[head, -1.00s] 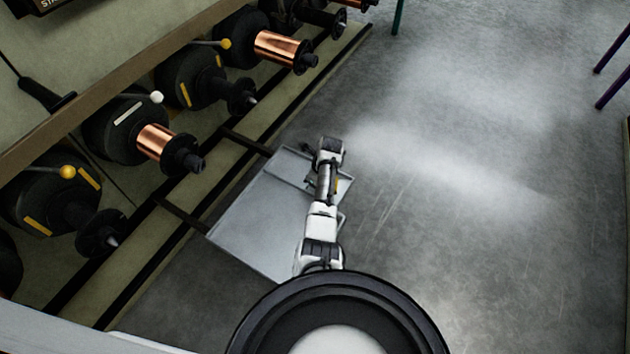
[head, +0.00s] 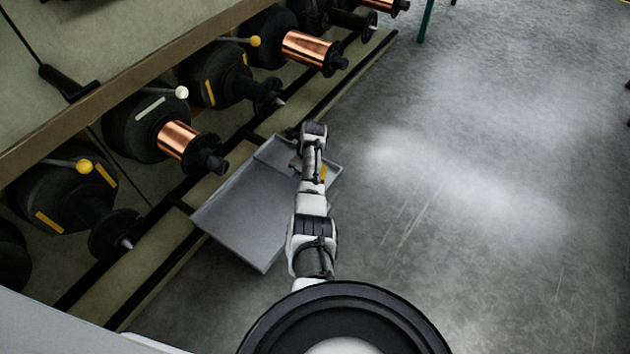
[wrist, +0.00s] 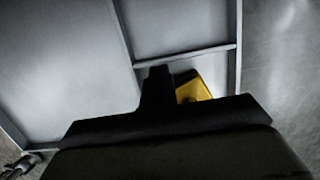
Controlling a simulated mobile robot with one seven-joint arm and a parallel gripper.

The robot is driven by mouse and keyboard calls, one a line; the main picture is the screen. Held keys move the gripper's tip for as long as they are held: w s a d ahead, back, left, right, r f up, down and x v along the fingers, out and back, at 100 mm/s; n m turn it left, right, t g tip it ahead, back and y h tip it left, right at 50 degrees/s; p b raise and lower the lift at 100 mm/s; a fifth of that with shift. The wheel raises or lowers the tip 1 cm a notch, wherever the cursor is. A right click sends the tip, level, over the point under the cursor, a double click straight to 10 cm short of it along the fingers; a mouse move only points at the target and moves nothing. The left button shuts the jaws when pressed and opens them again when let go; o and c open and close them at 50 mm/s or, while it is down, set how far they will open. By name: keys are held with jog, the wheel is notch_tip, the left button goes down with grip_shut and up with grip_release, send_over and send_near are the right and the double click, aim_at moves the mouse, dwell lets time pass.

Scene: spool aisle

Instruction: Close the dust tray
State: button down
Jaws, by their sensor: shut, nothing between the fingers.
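The dust tray (head: 235,215) is a shallow grey metal tray with a divider. It is partly pulled out from under the spool machine, and dark rails show between it and the machine base. It also fills much of the wrist view (wrist: 60,60). In the head view my arm reaches over its right part and hides my fingers. In the wrist view my gripper (wrist: 158,74) is shut and empty, its dark tip at or very near a tray wall; I cannot tell whether it touches. A yellow part (wrist: 194,88) shows beside the tip, partly hidden.
The spool machine (head: 110,115) stands along the left, with copper spools (head: 178,139), dark hubs and ball-ended levers sticking out above the tray. Open concrete floor (head: 470,230) lies to the right, with a pale dusty haze. A green leg (head: 426,20) stands at the top.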

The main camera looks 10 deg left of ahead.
aim_at(287, 168)
jog(key=shift+w+a+b, duration=0.3)
jog(key=shift+a+b, duration=0.2)
jog(key=shift+a, duration=0.3)
jog(key=shift+w+a+b, duration=0.25)
jog(key=shift+a+b, duration=0.2)
jog(key=shift+a, duration=0.4)
jog(key=shift+w+a+b, duration=0.3)
jog(key=shift+a+b, duration=0.2)
jog(key=shift+a, duration=0.3)
